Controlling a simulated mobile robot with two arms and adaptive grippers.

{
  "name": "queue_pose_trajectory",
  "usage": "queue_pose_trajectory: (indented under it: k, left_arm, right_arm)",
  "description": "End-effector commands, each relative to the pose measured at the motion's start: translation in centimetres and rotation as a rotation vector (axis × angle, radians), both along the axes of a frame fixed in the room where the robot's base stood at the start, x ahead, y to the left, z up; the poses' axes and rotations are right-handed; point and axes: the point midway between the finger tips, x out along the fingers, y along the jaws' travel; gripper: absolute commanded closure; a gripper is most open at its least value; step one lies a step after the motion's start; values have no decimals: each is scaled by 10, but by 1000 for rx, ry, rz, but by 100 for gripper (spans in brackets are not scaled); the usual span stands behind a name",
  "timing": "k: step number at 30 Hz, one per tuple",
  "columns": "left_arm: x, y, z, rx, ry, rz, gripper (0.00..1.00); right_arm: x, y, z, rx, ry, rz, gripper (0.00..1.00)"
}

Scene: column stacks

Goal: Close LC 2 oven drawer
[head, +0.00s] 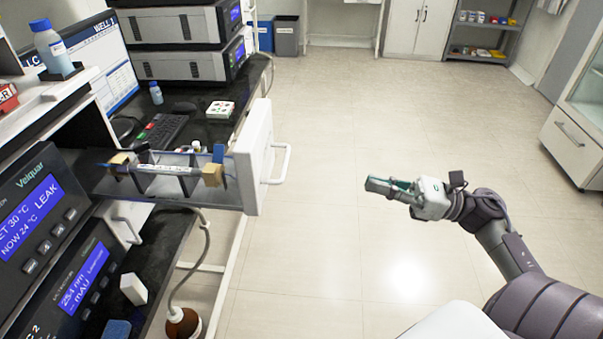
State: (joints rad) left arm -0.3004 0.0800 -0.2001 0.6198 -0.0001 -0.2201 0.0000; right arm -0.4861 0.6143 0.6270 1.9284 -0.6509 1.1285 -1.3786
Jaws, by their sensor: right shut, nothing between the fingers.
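The oven drawer (253,158) is pulled out to the right from the instrument stack on the left. Its white front panel carries a white bar handle (284,162) on the outer side. Inside the drawer are clear column parts (165,172) with brass-coloured end blocks. My right gripper (378,187) is shut and empty. It hangs over the open floor to the right of the drawer handle, clearly apart from it, and points left toward it. My left gripper does not show.
A unit with a blue screen reading LEAK (33,215) stands at the left. A brown bottle (184,324) with a hose is below the drawer. A dark bench with a keyboard (162,131) lies behind it. The floor (330,230) between drawer and gripper is clear.

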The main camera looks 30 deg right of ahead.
Motion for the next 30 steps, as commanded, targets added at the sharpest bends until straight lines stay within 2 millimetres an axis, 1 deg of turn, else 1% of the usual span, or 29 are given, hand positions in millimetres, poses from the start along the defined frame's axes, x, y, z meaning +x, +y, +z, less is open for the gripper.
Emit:
queue_pose_trajectory:
  k: [1, 2, 5, 8, 18, 21, 25, 30]
  left_arm:
    - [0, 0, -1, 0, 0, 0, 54]
    - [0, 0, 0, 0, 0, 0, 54]
    - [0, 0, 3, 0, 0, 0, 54]
    - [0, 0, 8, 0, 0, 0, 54]
    - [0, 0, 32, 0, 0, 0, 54]
    - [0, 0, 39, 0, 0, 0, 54]
    - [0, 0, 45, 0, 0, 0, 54]
    - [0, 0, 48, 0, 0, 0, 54]
  right_arm:
    - [-5, 7, 5, -49, -35, 25, 100]
    - [-6, 9, 7, -65, -47, 34, 100]
    - [-5, 17, 12, -82, -63, 44, 100]
    - [3, 28, 16, -79, -63, 43, 100]
    - [45, 86, 31, -73, -60, 42, 100]
    - [55, 100, 34, -73, -60, 40, 100]
    - [65, 113, 35, -72, -59, 39, 100]
    - [71, 121, 35, -73, -58, 37, 100]
